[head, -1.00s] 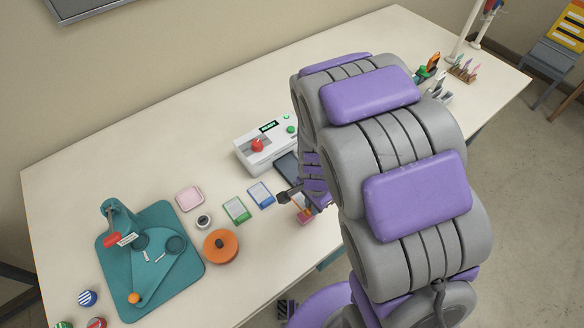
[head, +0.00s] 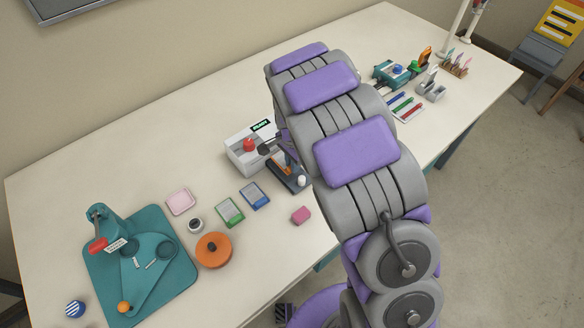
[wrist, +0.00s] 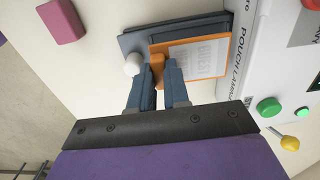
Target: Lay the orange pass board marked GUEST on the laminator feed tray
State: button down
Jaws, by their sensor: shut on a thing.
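My gripper (wrist: 160,85) is shut on the orange tab of the orange pass board (wrist: 163,50). The board has a pale label with faint lettering that looks like GUEST. In the wrist view the board overlaps the dark grey feed tray (wrist: 132,42) in front of the white laminator (wrist: 232,65). I cannot tell whether it touches the tray. In the head view my arm partly hides the laminator (head: 240,157), the board and my gripper; the dark tray (head: 285,172) shows beside my gripper. A white knob (wrist: 132,63) is at the tray's near corner.
A pink block (head: 301,215) lies in front of the tray. Blue (head: 255,196) and green (head: 229,212) cards lie to its left, with an orange round object (head: 213,250) and a teal mat (head: 165,290). Pens (head: 405,106) lie to the right.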

jog(key=shift+w+a, duration=0.1)
jog(key=shift+w, duration=0.3)
notch_tip(320, 180, down, 4)
jog(key=shift+r+b, duration=0.15)
jog(key=shift+b, duration=0.55)
jog(key=shift+r, duration=0.1)
jog(key=c, duration=1.1)
grip_release()
notch_tip(320, 180, up, 12)
jog(key=p, duration=0.3)
jog(key=shift+s+r, duration=0.1)
